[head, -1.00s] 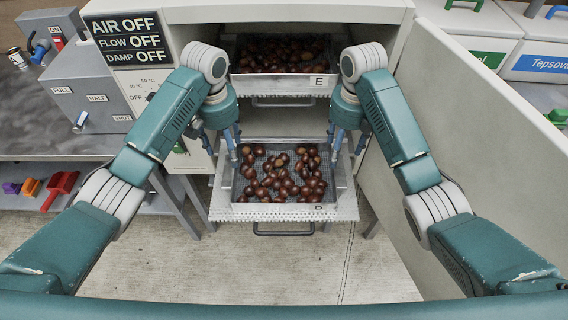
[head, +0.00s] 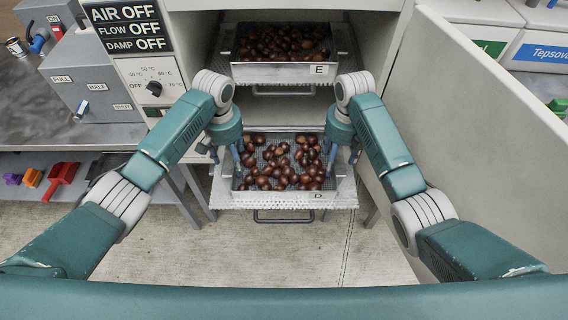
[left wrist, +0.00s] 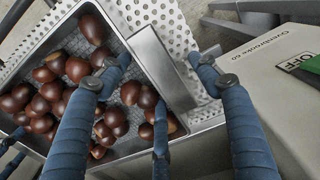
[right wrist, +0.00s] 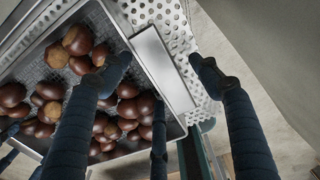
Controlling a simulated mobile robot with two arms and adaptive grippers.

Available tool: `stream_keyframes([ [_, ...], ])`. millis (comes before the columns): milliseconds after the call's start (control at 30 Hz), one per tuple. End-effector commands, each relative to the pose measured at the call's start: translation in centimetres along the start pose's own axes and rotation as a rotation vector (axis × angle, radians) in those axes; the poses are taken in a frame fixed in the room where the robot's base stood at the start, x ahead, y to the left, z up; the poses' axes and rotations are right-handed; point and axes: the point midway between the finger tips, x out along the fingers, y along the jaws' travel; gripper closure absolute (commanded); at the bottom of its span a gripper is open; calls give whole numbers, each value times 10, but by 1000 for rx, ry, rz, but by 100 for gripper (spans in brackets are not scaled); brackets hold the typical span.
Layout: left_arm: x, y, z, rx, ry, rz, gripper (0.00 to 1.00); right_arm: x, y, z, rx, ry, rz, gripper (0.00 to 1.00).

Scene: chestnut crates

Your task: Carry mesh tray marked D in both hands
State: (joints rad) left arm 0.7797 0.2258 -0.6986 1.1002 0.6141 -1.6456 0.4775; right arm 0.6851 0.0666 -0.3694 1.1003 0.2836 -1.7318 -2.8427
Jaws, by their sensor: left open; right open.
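Mesh tray D (head: 272,196) is a metal tray of chestnuts on a pulled-out perforated shelf, its D label on the front wall. My left gripper (head: 234,152) is at the tray's left side and my right gripper (head: 342,150) at its right side. In the left wrist view, the open fingers (left wrist: 166,66) stand either side of a flat metal side handle (left wrist: 160,66). In the right wrist view, the open fingers (right wrist: 164,68) likewise straddle the other handle (right wrist: 163,68). Neither is closed on it. Finger contact is unclear.
Tray E (head: 270,73), also holding chestnuts, sits on the shelf above. An open cabinet door (head: 470,120) stands at the right. A control panel (head: 150,90) and a grey bench (head: 70,130) are at the left. Floor (head: 300,250) shows below the shelf.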

Motion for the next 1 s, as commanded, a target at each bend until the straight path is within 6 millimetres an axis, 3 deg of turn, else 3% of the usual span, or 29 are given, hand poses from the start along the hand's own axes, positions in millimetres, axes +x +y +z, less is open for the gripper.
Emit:
stream_keyframes([
  [167,11,0,0,1,0,-1,38,11,0,0,1,1,1,38],
  [467,12,0,0,2,1,-1,38,12,0,0,0,0,1,38],
  [767,12,0,0,1,1,-1,97,12,0,0,0,0,0,97],
  [1000,12,0,0,1,1,-1,100,12,0,0,0,-1,-1,100],
])
